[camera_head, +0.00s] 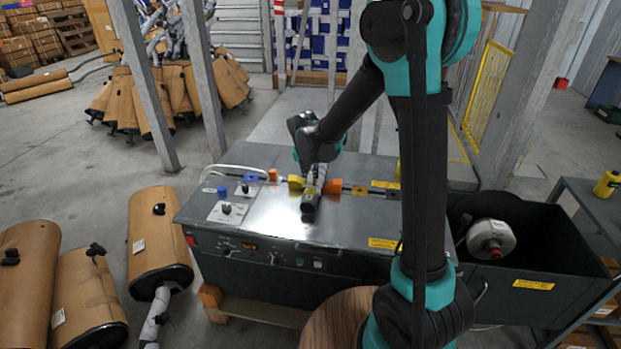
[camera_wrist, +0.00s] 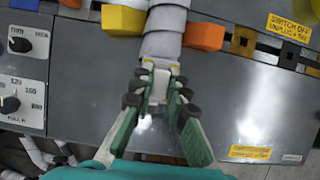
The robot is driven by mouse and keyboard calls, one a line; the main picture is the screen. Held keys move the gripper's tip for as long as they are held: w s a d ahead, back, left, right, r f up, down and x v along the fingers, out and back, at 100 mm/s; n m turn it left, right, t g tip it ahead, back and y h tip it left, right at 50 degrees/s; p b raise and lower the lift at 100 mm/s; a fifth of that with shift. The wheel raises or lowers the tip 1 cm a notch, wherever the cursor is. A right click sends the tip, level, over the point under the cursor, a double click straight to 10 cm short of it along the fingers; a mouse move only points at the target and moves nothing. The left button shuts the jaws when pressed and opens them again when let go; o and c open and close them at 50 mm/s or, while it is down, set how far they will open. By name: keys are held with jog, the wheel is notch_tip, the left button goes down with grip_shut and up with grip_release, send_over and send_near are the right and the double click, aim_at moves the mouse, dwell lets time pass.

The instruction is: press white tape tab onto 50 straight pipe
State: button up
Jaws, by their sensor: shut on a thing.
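The straight pipe (camera_wrist: 164,38) is pale grey-white with overlapping wrap bands in the wrist view. It lies between a yellow block (camera_wrist: 124,20) and an orange block (camera_wrist: 203,35) on the machine's top. In the head view the pipe (camera_head: 311,196) shows a dark near end. My gripper (camera_wrist: 160,70) is shut on a small white tape tab (camera_wrist: 159,86), which shows between the fingers. The fingertips are at the pipe's near end; whether the tab touches the pipe is unclear. In the head view my gripper (camera_head: 317,165) is above the pipe and partly covers it.
The grey machine (camera_head: 250,215) has knobs on its left panel and several coloured blocks along a bar. A dark bin (camera_head: 525,270) with a white reel (camera_head: 491,239) stands at the right. Brown wrapped mufflers (camera_head: 158,235) stand on the floor at the left.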

jog(key=shift+r, duration=1.6)
